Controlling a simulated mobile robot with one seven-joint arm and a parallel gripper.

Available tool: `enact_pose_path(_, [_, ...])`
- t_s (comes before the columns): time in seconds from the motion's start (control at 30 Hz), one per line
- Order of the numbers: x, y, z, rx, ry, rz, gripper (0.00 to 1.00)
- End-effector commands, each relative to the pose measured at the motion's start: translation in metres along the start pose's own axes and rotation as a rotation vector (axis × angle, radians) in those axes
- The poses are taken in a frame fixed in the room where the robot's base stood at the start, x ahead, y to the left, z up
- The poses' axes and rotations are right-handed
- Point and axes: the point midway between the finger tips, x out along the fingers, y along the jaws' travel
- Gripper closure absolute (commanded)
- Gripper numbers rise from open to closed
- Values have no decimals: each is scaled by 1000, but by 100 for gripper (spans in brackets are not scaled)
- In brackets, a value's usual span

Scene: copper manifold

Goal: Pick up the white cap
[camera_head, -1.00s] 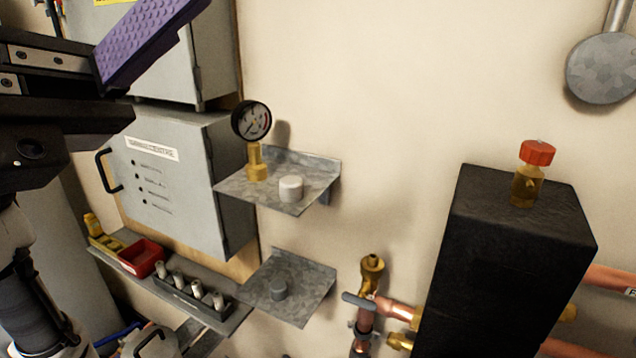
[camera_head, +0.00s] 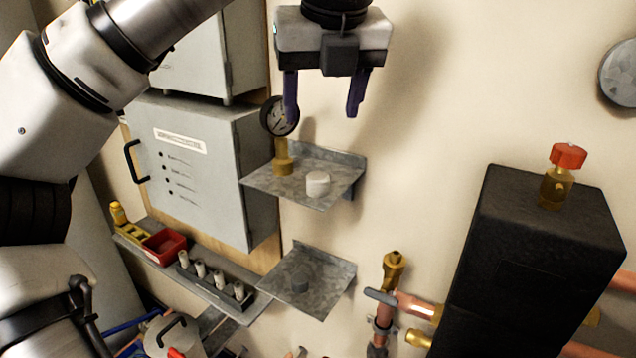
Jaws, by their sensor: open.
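The white cap (camera_head: 318,183) is a short white cylinder standing on the upper grey metal shelf (camera_head: 330,202), near its front right part. My gripper (camera_head: 322,108) is open and empty, with its two purple fingers pointing down. It appears above the upper shelf and the cap in the picture, apart from both. Its left finger partly covers the pressure gauge.
The pressure gauge (camera_head: 281,118) on its brass stem stands left of the cap. A black block (camera_head: 530,260) with a red-topped brass valve (camera_head: 562,175) stands right, near copper pipes. Grey cabinets (camera_head: 200,165) are left.

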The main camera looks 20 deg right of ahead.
Motion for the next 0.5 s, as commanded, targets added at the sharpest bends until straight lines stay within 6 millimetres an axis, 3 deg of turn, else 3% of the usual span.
enact_pose_path(0.33, [56,0,-4,0,2,3,41])
enact_pose_path(0.5, [75,0,-1,2,1,3,41])
